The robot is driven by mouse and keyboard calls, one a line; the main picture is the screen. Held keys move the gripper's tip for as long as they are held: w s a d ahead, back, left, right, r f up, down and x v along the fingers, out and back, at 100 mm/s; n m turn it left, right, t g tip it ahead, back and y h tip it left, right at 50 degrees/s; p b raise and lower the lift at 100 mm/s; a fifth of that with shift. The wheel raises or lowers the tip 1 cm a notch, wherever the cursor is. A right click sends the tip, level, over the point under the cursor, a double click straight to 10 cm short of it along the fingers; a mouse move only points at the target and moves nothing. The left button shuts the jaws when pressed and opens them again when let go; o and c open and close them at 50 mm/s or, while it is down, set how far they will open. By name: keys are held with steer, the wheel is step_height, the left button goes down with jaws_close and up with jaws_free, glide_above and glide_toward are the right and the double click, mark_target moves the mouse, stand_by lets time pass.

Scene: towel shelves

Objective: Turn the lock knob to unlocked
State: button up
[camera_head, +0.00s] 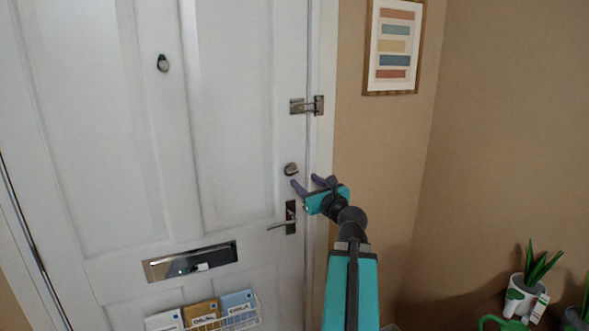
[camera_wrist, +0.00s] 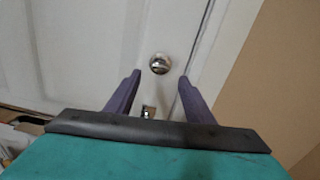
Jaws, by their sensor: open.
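The lock knob (camera_head: 291,169) is a small round metal knob on the white door (camera_head: 95,130), near its right edge and above the lever handle (camera_head: 290,218). In the wrist view the knob (camera_wrist: 159,64) shows ahead of the fingertips, roughly centred between them. My gripper (camera_head: 306,184) is open and empty, with two purple fingers pointing at the door just below and right of the knob. In the wrist view my gripper (camera_wrist: 160,79) has its fingers spread apart, not touching the knob. The knob's lock marking is too small to read.
A metal latch (camera_head: 307,105) sits above the knob across the door edge. A letter slot (camera_head: 190,262) and a wire rack of mail (camera_head: 235,318) are lower on the door. A framed picture (camera_head: 393,47) hangs right. A potted plant (camera_head: 524,290) stands at the lower right.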

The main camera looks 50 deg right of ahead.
mark_target(294, 173)
steer(key=p, duration=0.4)
steer(key=shift+w+d, duration=0.1)
steer(key=shift+w, duration=0.2)
steer(key=shift+p+x, duration=1.1)
steer(key=shift+x, duration=3.1)
steer(key=shift+f, duration=0.1)
steer(key=shift+c, duration=0.3)
steer(key=c, duration=1)
